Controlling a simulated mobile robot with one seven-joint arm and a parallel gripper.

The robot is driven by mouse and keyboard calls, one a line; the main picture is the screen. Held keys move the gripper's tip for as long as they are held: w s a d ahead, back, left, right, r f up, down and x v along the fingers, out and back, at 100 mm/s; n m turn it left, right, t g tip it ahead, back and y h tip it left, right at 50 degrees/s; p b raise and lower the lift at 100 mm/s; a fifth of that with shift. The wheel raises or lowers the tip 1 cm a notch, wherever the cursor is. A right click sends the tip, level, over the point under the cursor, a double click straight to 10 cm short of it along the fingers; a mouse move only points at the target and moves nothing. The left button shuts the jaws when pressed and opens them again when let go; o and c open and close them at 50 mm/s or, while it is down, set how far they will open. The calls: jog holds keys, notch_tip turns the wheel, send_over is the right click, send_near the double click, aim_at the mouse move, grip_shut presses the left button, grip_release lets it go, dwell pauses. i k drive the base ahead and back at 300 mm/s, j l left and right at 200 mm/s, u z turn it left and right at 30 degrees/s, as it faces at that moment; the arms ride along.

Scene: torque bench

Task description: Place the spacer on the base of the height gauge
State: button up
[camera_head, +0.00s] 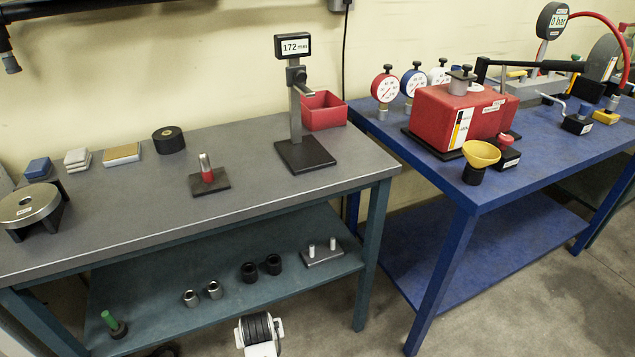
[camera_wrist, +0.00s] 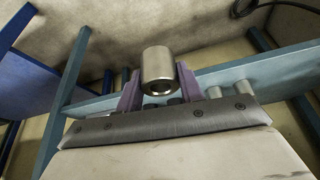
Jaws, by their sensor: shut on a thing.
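The height gauge (camera_head: 295,115) stands at the right end of the grey bench top, with a display reading 172 mm. Its dark flat base (camera_head: 305,156) is bare in front of the column, and its measuring arm sticks out above. In the wrist view my gripper (camera_wrist: 158,82) is shut on a silver, hollow, cylindrical spacer (camera_wrist: 158,64), with a purple finger on each side. One open end of the spacer faces the camera. The gripper's fingers and the held spacer cannot be made out in the head view; part of my arm shows at its bottom edge.
Two silver sleeves (camera_head: 203,294), two black sleeves (camera_head: 261,268) and a two-pin plate (camera_head: 322,253) are on the lower shelf (camera_head: 165,310). A red bin (camera_head: 323,112) stands behind the gauge. A red-and-silver post (camera_head: 206,170) stands left of it. The grey bench front (camera_head: 270,195) is clear.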

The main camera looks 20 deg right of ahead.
aim_at(308, 156)
jog(key=l+u, duration=0.25)
jog(key=l, duration=1.4)
